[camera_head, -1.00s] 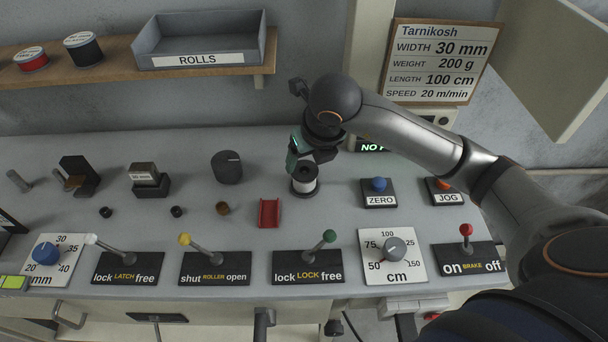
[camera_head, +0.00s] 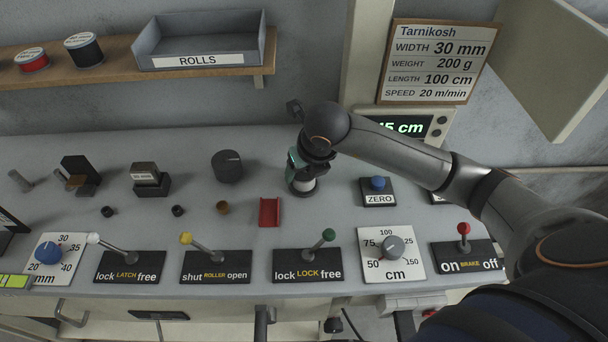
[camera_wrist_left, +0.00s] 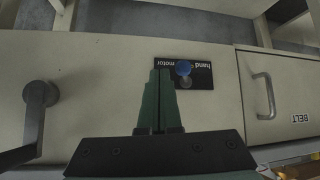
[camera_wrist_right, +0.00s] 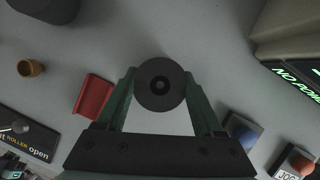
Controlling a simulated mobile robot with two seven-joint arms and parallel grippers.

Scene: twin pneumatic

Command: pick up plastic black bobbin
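The black bobbin (camera_head: 303,186), with a pale middle band, stands upright on the grey bench under my right gripper (camera_head: 297,168), which partly hides it. In the right wrist view the bobbin's round black top (camera_wrist_right: 160,84) lies between the fingertips of my right gripper (camera_wrist_right: 160,90). The fingers are spread, one on each side of it; a firm grip does not show. My left gripper (camera_wrist_left: 158,100) has its fingers together and empty, in front of a pale cabinet front; it is not in the head view.
A red channel piece (camera_head: 269,212) lies just left of the bobbin. The blue ZERO button (camera_head: 378,184) is to its right. Lever plates, including the LOCK plate (camera_head: 307,267), line the front edge. A shelf holds a grey ROLLS tray (camera_head: 200,62) and spools.

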